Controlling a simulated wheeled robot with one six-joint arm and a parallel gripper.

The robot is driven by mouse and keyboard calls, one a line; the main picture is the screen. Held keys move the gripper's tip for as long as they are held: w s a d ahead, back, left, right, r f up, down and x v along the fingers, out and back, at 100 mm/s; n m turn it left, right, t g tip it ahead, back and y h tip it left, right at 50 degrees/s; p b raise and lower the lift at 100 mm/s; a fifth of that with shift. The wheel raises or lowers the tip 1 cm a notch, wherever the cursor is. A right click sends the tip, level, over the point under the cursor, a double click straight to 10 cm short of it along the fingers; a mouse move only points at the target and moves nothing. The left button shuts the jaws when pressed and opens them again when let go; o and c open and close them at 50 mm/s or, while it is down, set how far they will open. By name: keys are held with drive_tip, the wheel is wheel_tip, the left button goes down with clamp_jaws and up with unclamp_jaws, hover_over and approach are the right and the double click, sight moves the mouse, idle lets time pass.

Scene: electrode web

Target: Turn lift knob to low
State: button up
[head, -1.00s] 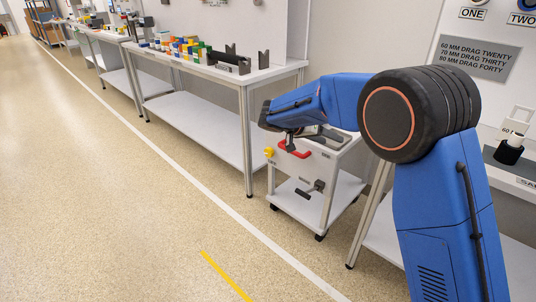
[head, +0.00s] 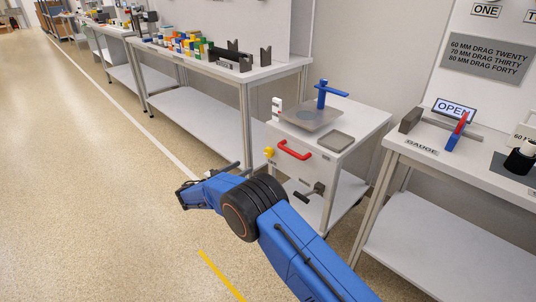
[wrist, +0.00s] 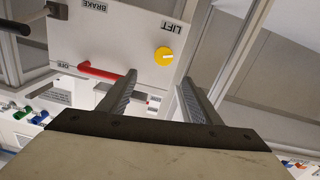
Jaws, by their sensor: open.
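The lift knob (head: 268,152) is a small round yellow knob on the front panel of a white cart, near the panel's upper left corner. In the wrist view, which shows the panel inverted, the yellow knob (wrist: 163,56) sits beside the word LIFT. Its setting is too small to read. My gripper (wrist: 157,82) is open and empty. Its two fingers point toward the panel, with the knob beyond the gap between their tips and apart from them. In the head view my arm reaches low to the left, in front of the cart.
A red handle (head: 294,150) is right of the knob, with a black crank (head: 309,190) below. A blue upright tool (head: 322,93) and grey plates stand on the cart. Benches flank the cart at left and right. Open floor (head: 110,215) lies to the left.

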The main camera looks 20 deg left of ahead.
approach(267, 153)
drive_tip(key=x, duration=0.9)
idle(0.4)
drive_tip(key=c, duration=1)
